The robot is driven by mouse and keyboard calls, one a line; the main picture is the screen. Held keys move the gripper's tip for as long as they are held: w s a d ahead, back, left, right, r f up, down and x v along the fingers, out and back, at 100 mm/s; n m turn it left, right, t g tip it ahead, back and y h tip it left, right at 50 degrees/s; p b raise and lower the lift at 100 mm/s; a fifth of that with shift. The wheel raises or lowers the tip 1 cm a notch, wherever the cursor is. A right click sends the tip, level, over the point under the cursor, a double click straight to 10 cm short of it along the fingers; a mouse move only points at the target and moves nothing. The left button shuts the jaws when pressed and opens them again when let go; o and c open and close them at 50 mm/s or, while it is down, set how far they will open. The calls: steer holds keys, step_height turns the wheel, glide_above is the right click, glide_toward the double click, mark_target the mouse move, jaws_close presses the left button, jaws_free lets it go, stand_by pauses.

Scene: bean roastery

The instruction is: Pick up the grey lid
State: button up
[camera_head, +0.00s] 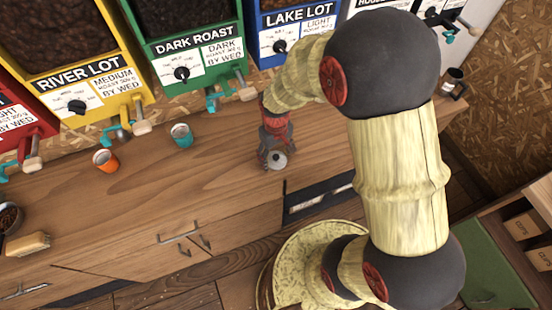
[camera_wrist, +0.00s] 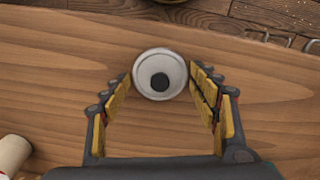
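The grey lid (camera_wrist: 146,62) is a pale round disc with a dark knob in the middle. It lies near the front edge of the wooden counter. In the head view the lid (camera_head: 277,161) shows just below my gripper (camera_head: 275,148). In the wrist view my gripper (camera_wrist: 161,80) is open, with one yellow-padded finger on each side of the lid. The fingertips are close to its left and right rims, and I cannot tell whether they touch it. Whether anything lies under the lid is hidden.
An orange cup (camera_head: 105,160) and a teal cup (camera_head: 181,135) stand on the counter to the left. Bean dispensers with levers line the back, including the green one (camera_head: 195,40). A brush (camera_head: 28,244) lies at far left. A dark mug (camera_head: 453,83) stands at right.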

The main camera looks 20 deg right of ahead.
steer(key=c, duration=0.5)
